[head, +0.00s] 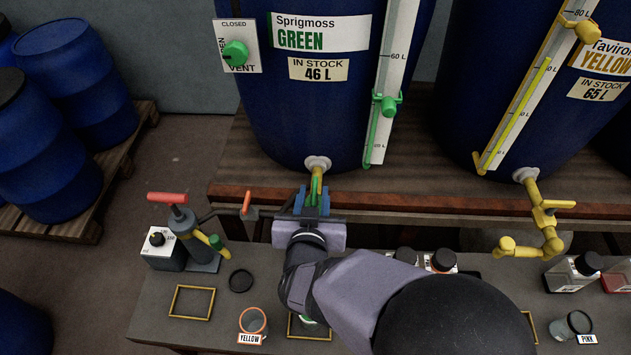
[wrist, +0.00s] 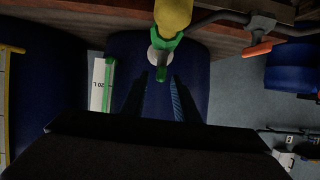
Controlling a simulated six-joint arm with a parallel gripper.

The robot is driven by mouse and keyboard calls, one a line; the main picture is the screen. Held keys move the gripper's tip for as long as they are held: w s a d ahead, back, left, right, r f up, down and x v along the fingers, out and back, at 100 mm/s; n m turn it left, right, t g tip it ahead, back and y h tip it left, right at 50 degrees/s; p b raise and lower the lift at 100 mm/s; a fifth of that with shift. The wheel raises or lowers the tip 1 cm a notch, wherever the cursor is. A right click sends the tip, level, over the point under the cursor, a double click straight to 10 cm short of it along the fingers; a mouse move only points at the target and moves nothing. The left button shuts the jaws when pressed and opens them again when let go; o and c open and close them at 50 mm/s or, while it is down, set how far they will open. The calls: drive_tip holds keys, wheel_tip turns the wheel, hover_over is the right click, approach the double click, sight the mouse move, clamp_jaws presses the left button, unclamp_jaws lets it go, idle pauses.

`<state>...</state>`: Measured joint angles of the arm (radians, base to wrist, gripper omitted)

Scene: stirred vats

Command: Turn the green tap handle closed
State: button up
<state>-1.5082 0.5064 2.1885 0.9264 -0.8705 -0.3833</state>
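The green tap handle (wrist: 162,62) shows in the wrist view, below the yellow tap body (wrist: 173,15). In the head view, the tap (head: 317,172) comes out of the low front of the blue GREEN vat (head: 300,120), and my gripper mostly hides its handle. My gripper (head: 312,200) is at the tap, its blue fingers to either side of it. In the wrist view, my gripper (wrist: 159,88) is open, its two dark fingers apart. The green handle's end lies in line with the gap between them. I cannot tell whether either finger touches it.
A green vent knob (head: 236,53) and a sight gauge (head: 391,85) are on the same vat. The yellow vat's tap (head: 545,210) stands to the right. A red-handled pump (head: 195,235) stands left on the bench. A jar labelled YELLOW (head: 252,322) is at the front.

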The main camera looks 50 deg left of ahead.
sight(316, 182)
drive_tip(key=shift+x, duration=3.2)
clamp_jaws()
